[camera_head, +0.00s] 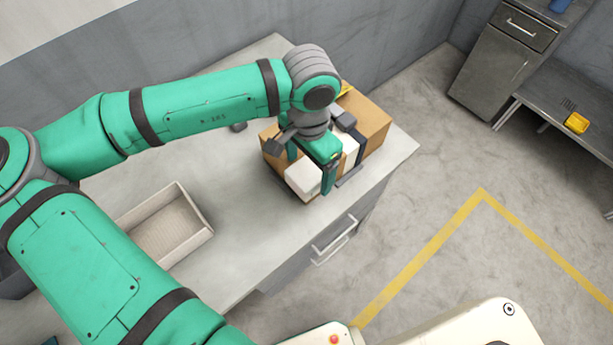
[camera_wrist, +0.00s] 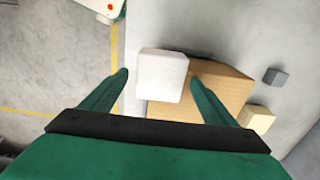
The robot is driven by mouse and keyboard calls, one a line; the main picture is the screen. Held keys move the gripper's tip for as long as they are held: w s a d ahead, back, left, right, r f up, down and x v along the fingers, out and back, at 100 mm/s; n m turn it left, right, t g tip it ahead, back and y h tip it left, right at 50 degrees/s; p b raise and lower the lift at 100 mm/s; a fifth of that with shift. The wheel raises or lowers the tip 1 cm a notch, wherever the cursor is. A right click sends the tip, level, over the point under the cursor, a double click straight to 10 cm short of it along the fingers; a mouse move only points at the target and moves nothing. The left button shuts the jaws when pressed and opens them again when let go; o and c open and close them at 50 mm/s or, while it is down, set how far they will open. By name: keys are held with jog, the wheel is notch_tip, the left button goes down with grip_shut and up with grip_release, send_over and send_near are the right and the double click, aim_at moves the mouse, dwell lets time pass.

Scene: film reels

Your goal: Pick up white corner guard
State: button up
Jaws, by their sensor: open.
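The white corner guard shows as a pale, blocky piece (camera_head: 301,180) near the front edge of the counter, partly hidden by my gripper (camera_head: 311,172). In the wrist view the white corner guard (camera_wrist: 162,72) lies against the left side of a brown cardboard box (camera_wrist: 222,88). My gripper (camera_wrist: 159,78) is open, with one green finger on each side of the white piece in that view. Floor or counter shows beside the left finger, and I see no clear contact. Whether the fingertips reach down to its height I cannot tell.
Brown cardboard boxes (camera_head: 369,115) stand close behind and beside my gripper. A small dark grey block (camera_wrist: 275,77) and a cream block (camera_wrist: 257,119) are to the right in the wrist view. An open, empty-looking tray (camera_head: 166,226) sits on the counter (camera_head: 235,175), whose middle is mostly clear.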

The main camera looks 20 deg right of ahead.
jog(key=c, duration=1.1)
jog(key=shift+r, duration=0.1)
